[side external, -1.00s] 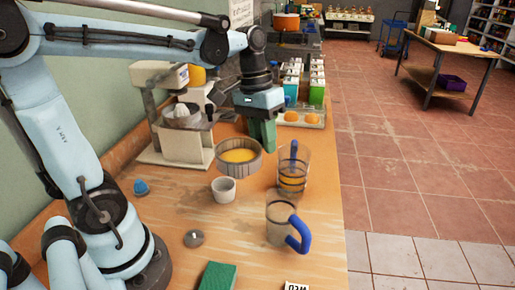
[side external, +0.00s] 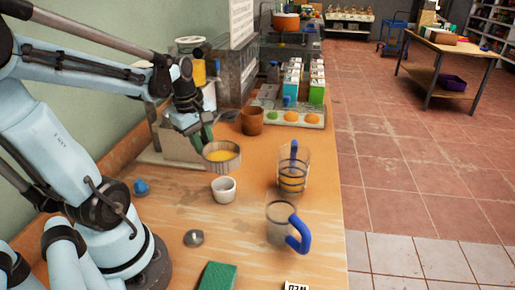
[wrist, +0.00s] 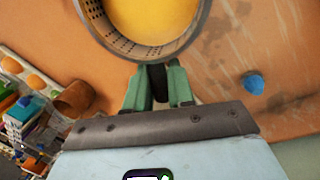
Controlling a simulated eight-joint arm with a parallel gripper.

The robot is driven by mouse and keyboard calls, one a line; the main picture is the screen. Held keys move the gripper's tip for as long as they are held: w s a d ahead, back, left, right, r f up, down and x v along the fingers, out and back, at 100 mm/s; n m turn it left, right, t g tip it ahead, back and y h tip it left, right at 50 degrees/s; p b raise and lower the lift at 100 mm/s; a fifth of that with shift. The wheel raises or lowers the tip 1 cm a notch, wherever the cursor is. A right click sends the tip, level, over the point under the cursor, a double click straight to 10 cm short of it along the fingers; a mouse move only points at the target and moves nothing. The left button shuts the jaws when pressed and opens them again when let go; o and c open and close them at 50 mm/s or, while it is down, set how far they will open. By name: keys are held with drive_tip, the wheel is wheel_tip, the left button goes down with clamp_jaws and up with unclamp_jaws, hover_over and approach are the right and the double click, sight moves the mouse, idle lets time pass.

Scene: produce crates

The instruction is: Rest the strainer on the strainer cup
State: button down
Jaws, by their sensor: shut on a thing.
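The strainer (side external: 221,164) is a round grey bowl with a perforated wall, and yellow shows inside it. In the wrist view the strainer (wrist: 125,46) fills the top middle, with a short dark handle toward me. My gripper (wrist: 157,72) has its green fingers shut on that handle. In the side view my gripper (side external: 206,137) is at the strainer's upper left edge. I cannot tell whether the strainer touches anything beneath it. I cannot tell which vessel is the strainer cup; a small white cup (side external: 223,189) stands in front of the strainer.
A clear vessel (side external: 293,178) and a clear mug (side external: 281,226) with a blue handle stand at the right. A brown pot (side external: 251,121) and a tray (side external: 292,118) of fruit are behind. A pale machine (side external: 178,150) stands left, partly hidden by my arm.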

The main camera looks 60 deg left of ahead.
drive_tip(key=shift+s+a, duration=0.1)
drive_tip(key=shift+a, duration=0.2)
drive_tip(key=shift+f, duration=3.1)
drive_tip(key=shift+f, duration=0.55)
drive_tip(key=c, duration=0.9)
unclamp_jaws()
drive_tip(key=shift+r, duration=3.55)
